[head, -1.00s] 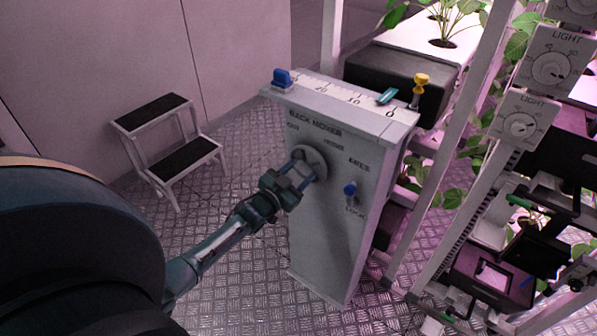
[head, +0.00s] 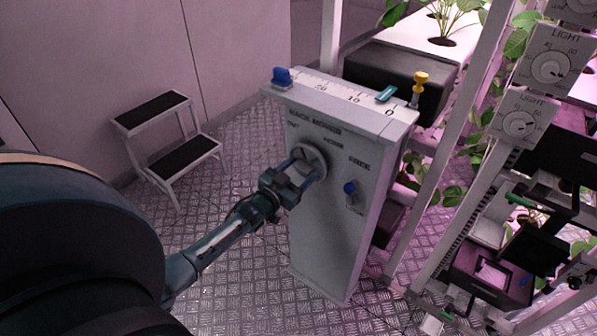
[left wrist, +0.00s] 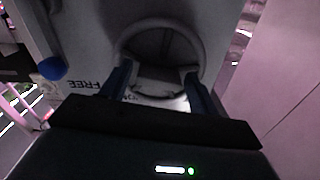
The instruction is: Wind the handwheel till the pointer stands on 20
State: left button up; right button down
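The grey handwheel (head: 322,158) sits on the front of a white cabinet (head: 330,235) labelled RACK MOVER. It also shows in the left wrist view as a ring (left wrist: 160,25). My left gripper (head: 306,170) is at the wheel, and its two fingers (left wrist: 157,88) stand apart over the wheel's near part. I cannot tell whether they touch the rim. The teal pointer (head: 386,94) on the top scale (head: 340,93) stands near 0, slightly toward 10. The 20 mark (head: 321,88) is farther left. My right gripper is out of view.
A blue-knobbed lever (head: 350,188) is on the cabinet front; its knob (left wrist: 52,68) is by the word FREE in the wrist view. A step stool (head: 165,145) is left; plant racks (head: 440,200) are right.

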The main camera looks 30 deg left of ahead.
pick_arm(q)
jog(key=shift+o, duration=0.7)
jog(key=shift+s, duration=0.25)
jog(key=s+a+p, duration=0.1)
jog(key=s, duration=1.1)
jog(key=shift+s, duration=0.3)
